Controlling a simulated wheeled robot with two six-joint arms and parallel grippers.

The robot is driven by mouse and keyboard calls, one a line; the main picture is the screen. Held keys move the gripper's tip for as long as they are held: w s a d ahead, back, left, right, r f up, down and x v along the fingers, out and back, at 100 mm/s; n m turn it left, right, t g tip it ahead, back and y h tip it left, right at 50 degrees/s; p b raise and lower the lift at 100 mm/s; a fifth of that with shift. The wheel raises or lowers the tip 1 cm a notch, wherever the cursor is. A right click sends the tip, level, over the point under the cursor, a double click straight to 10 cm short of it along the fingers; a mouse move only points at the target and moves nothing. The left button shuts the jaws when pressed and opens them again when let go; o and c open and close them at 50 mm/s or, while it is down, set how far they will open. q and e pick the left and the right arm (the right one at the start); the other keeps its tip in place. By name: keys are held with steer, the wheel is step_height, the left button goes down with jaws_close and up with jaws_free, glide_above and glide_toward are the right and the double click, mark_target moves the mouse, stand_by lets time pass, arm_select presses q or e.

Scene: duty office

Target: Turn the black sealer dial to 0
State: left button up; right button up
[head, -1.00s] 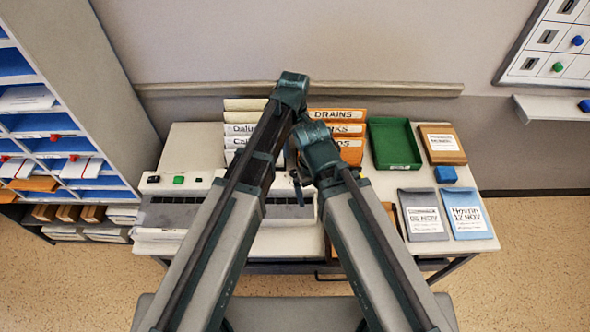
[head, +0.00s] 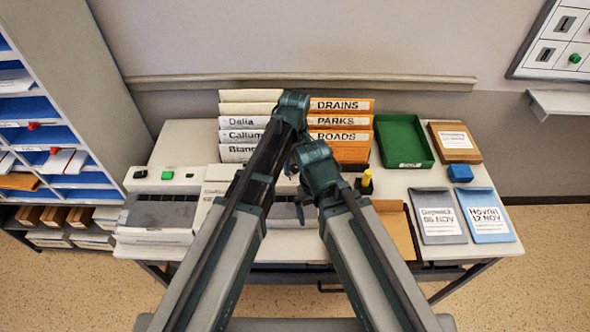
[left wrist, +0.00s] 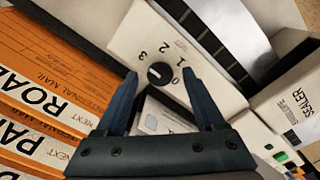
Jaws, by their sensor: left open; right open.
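The black sealer dial (left wrist: 160,73) sits on the sealer's pale panel, with the numbers 3, 2, 1 and 0 printed around it. A small pale mark shows on the dial, but I cannot tell which number it points to. My left gripper (left wrist: 159,75) is open, its fingers on either side of the dial in the left wrist view; I cannot tell if they touch it. In the head view my arms hide the dial.
Orange folders (head: 340,122) and pale folders (head: 238,137) stand upright behind the arms. A green tray (head: 403,142), a blue block (head: 460,172) and grey and blue packets are at the right. A yellow-topped black object (head: 366,182) stands beside my right arm.

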arm_select(q)
steer(key=shift+f, duration=0.1)
jaws_close()
stand_by(0.4)
